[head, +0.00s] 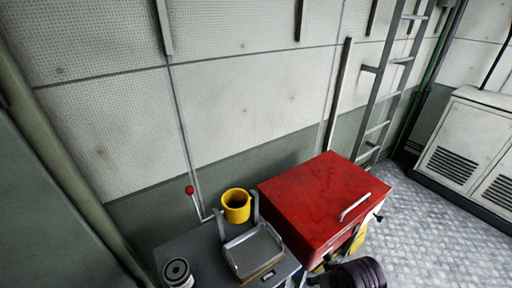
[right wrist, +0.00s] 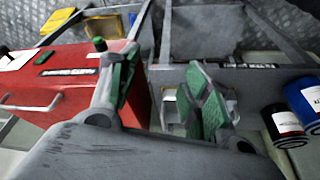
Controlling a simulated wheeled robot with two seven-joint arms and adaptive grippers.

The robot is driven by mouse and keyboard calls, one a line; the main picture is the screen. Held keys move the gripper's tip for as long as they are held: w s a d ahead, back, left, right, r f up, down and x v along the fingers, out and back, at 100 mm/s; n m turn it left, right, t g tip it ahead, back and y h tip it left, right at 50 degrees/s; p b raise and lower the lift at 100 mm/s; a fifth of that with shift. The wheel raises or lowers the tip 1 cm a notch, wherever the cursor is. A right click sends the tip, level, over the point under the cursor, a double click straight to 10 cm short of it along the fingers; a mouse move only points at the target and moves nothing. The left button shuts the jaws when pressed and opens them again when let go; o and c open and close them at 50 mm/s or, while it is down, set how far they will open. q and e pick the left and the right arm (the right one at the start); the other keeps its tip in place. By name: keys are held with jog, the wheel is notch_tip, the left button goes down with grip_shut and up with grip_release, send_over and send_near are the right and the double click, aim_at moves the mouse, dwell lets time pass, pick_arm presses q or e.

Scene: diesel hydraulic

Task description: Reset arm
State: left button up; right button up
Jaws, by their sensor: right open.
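My right gripper (right wrist: 158,85) shows in the right wrist view with its two green-padded fingers spread apart and nothing between them. Behind the fingers are a grey surface and a small pale and yellow item, partly hidden. A red chest (right wrist: 75,85) with a pale handle lies to the left of the fingers. In the head view, a dark ribbed part at the bottom edge, right of centre, may belong to my right arm; no fingertips can be made out there. My left gripper is in neither view.
In the head view, a yellow mug (head: 236,206), a grey tray (head: 254,249) and a can (head: 177,272) are on a grey bench beside the red chest (head: 322,199). A red-knobbed lever (head: 190,190) stands behind. A ladder (head: 385,90) leans at the wall.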

jog(key=s+d+f+g+b, duration=0.1)
jog(key=s+f, duration=0.1)
jog(key=f, duration=1.5)
jog(key=s+d+f+b, duration=0.1)
jog(key=s+d+f, duration=0.15)
jog(key=f, duration=1.55)
jog(key=s+d+f+g+h+b, duration=0.1)
jog(key=s+d+f+b, duration=0.1)
jog(key=s+f, duration=1.9)
jog(key=shift+s+d+f, duration=0.4)
jog(key=shift+s+d, duration=0.25)
jog(key=shift+s, duration=0.05)
